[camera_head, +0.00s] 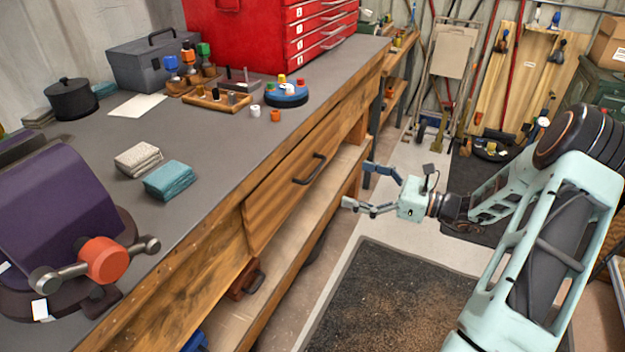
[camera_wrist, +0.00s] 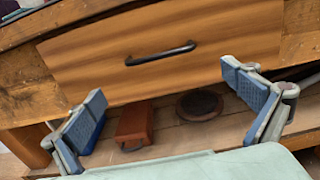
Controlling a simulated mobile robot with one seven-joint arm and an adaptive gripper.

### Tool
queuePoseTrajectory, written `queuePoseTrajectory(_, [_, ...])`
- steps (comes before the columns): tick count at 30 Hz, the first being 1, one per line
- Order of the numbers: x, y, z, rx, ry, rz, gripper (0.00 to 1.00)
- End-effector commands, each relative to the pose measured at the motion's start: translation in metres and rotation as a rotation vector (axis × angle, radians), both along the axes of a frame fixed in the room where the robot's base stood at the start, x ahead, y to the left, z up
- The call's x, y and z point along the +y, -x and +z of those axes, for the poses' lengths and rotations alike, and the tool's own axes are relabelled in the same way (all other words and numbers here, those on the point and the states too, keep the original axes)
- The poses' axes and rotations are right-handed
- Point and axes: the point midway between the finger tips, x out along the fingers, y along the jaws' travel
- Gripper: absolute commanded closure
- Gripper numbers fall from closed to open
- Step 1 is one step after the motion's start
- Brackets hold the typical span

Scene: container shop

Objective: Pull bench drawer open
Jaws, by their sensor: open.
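The bench drawer (camera_head: 285,190) is a wooden front set under the bench top, and it looks shut. Its dark bar handle (camera_head: 309,169) is at the middle of the front. My gripper (camera_head: 355,188) is open and empty, to the right of the handle and apart from it. In the wrist view the drawer front (camera_wrist: 220,62) fills the upper middle, with the handle (camera_wrist: 161,53) above and between the fingers of my gripper (camera_wrist: 168,108). Nothing hides the handle.
The bench top (camera_head: 215,138) carries a purple vise (camera_head: 60,205), teal cloths (camera_head: 170,181) and a red tool chest (camera_head: 265,35). A lower shelf (camera_head: 290,262) lies under the drawer. A dark mat (camera_head: 390,300) covers the clear floor in front.

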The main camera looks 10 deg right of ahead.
Motion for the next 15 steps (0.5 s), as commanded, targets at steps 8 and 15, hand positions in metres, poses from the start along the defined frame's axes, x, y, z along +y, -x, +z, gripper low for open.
queuePoseTrajectory(8, [0.023, -0.016, 0.001, -0.005, -0.02, -0.001, 0.0])
queuePoseTrajectory(15, [0.06, -0.043, 0.0, -0.005, -0.017, -0.002, 0.0])
